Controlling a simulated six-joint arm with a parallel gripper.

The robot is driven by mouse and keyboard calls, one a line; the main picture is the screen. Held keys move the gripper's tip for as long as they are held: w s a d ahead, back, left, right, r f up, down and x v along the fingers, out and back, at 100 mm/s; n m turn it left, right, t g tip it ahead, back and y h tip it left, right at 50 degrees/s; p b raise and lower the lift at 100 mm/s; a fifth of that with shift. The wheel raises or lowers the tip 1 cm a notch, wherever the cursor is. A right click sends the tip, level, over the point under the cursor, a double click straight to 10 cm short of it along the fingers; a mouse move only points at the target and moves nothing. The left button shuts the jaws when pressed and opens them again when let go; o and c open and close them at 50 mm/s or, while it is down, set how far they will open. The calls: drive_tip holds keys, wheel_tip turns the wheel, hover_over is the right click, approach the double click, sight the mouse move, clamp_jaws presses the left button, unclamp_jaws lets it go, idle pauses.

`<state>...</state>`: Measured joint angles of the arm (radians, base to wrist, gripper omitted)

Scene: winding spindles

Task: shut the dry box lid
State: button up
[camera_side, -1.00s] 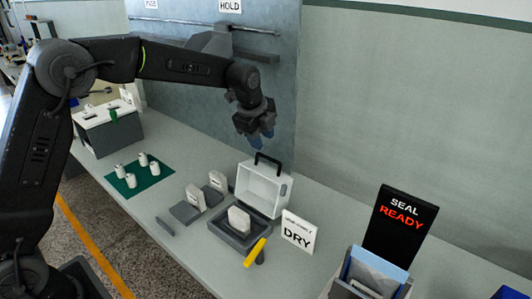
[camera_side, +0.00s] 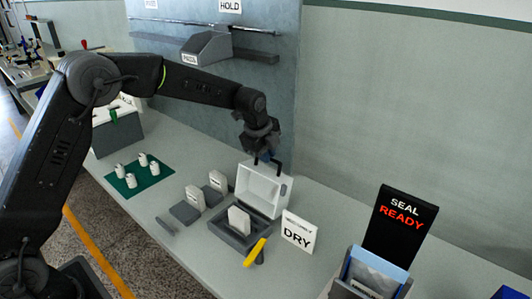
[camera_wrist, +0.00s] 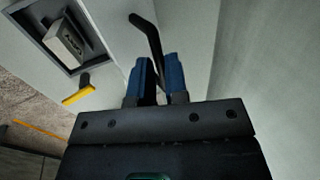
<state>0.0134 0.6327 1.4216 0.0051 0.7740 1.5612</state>
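The dry box (camera_side: 236,241) is a dark tray on the bench holding a pale block (camera_side: 239,219). Its pale, hollow lid (camera_side: 262,188) stands raised at the tray's back edge, so the box is open. A black handle (camera_side: 279,168) is on the lid's top edge. My gripper (camera_side: 267,158) is down at that handle. In the wrist view the black handle (camera_wrist: 147,35) runs between the two blue fingertips of my gripper (camera_wrist: 156,75). I cannot tell whether the fingers press on it. The tray (camera_wrist: 88,58) shows at upper left there.
A yellow-handled latch (camera_side: 255,252) stands at the tray's front right. A DRY sign (camera_side: 298,232) stands to the right. Two grey pads with pale blocks and a green mat (camera_side: 137,187) lie left. The wall panel (camera_side: 285,90) is close behind.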

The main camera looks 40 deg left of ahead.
clamp_jaws()
drive_tip(key=shift+s, duration=0.1)
drive_tip(key=shift+s+r+t, duration=0.25)
drive_tip(key=shift+s+t, duration=0.35)
drive_tip(key=shift+s, duration=0.15)
drive_tip(key=s+f+t, duration=0.1)
drive_tip(key=s+f, duration=0.3)
drive_tip(key=s, duration=0.5)
drive_tip(key=s+f+t, duration=0.2)
drive_tip(key=s+f, duration=0.3)
drive_tip(key=s, duration=0.5)
drive_tip(key=shift+s, duration=0.25)
